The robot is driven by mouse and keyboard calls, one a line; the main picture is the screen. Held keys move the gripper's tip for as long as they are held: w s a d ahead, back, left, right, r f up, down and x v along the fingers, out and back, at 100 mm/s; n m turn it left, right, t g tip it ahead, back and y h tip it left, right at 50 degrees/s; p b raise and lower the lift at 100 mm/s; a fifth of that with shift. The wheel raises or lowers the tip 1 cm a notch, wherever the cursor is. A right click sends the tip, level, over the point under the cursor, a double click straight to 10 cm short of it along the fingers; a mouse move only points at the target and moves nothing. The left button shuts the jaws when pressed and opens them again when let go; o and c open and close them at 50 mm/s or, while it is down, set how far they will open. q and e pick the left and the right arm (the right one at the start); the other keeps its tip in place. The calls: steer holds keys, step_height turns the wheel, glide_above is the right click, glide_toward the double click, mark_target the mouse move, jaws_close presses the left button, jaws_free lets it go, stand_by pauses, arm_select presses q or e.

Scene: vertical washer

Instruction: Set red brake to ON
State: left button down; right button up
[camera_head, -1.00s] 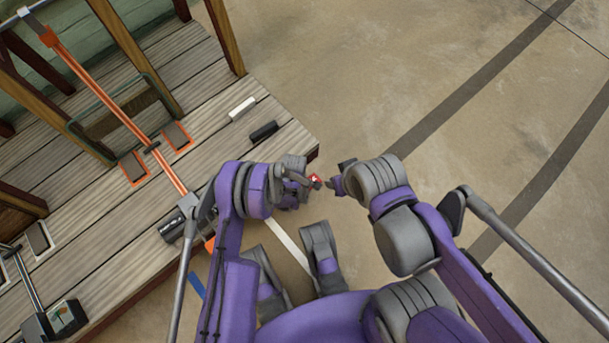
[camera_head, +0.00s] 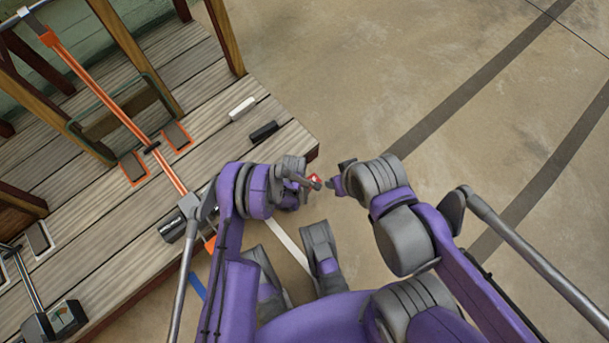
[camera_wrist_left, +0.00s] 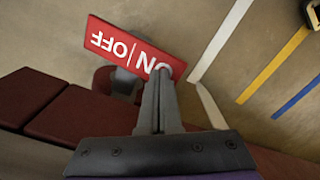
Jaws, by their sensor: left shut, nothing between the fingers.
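The red brake shows in the left wrist view as a red plate (camera_wrist_left: 115,42) with white "ON|OFF" lettering, upside down in the picture. A darker red part (camera_wrist_left: 112,82) sits behind it. My left gripper (camera_wrist_left: 163,74) is shut and empty, its tips overlapping the plate's ON end; I cannot tell whether they touch it. In the head view a small red patch of the brake (camera_head: 314,179) shows beside my left gripper (camera_head: 316,184), mostly hidden by it. My right gripper (camera_head: 334,185) is just to the right, its fingers too small to read.
A wooden deck (camera_head: 120,225) fills the left, with an orange-railed machine (camera_head: 105,95) on it. A white block (camera_head: 242,108) and a black block (camera_head: 263,132) lie near its edge. Open concrete floor (camera_head: 420,70) lies beyond and right.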

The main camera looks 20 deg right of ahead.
arm_select(q)
steer(key=shift+f, duration=1)
stand_by(0.3)
steer(key=shift+r+p, duration=1.85)
steer(key=shift+r, duration=1.7)
steer(key=shift+s+f, duration=0.1)
steer(key=shift+s, duration=0.05)
